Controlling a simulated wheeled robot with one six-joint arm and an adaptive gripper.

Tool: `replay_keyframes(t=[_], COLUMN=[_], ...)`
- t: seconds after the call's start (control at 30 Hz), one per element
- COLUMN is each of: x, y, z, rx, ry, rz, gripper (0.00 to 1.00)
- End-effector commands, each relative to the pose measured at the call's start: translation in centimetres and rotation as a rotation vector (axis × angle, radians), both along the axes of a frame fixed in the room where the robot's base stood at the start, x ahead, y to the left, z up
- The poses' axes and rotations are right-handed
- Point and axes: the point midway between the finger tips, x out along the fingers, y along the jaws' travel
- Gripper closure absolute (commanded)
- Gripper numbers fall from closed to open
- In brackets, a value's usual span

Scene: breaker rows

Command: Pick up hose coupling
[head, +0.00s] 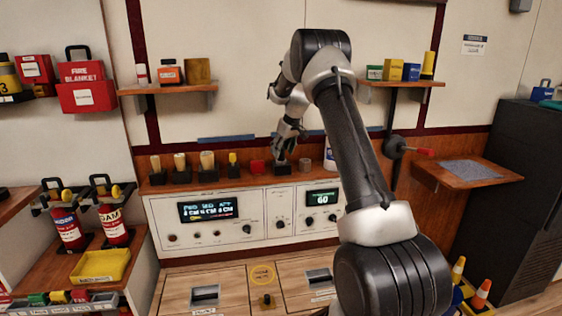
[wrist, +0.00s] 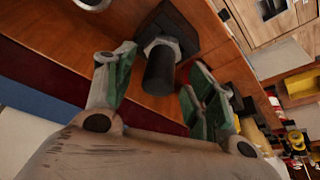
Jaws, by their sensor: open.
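A dark cylinder with a grey hex collar, which looks like the hose coupling (wrist: 160,68), stands on a black square base (wrist: 205,22) in the wrist view. My gripper (wrist: 158,72) is open, with its green-padded fingers on either side of the coupling and gaps left between. In the head view my gripper (head: 284,148) points down at the wooden ledge above the control panel. The black base (head: 282,169) shows just below it there, and the fingers largely hide the coupling.
Several pegs on black bases stand further left, including a yellow one (head: 233,160). Shelves hang above on both sides.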

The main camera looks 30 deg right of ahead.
Motion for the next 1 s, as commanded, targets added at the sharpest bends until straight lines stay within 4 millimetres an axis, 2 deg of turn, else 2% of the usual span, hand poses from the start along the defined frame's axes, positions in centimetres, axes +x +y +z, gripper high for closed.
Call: replay_keyframes(t=[0.03,0.13,0.33,0.37,0.6,0.67,0.87,1.0], x=[0.3,0.7,0.8,0.8,0.8,0.8,0.8,0.9], y=[0.1,0.1,0.1,0.1,0.1,0.1,0.1,0.1], z=[-0.9,-1.8,-1.9,-1.9,-1.9,-2.0,-1.9,-0.8], rx=[0.000,0.000,-0.001,0.000,-0.001,0.000,-0.001,-0.001], ry=[0.001,0.000,-0.001,-0.001,0.000,0.000,0.000,-0.003], rz=[0.000,0.000,0.000,-0.001,-0.001,-0.001,-0.001,-0.001], gripper=[0.45,0.45,0.45,0.49,0.93,1.00,1.00,1.00])
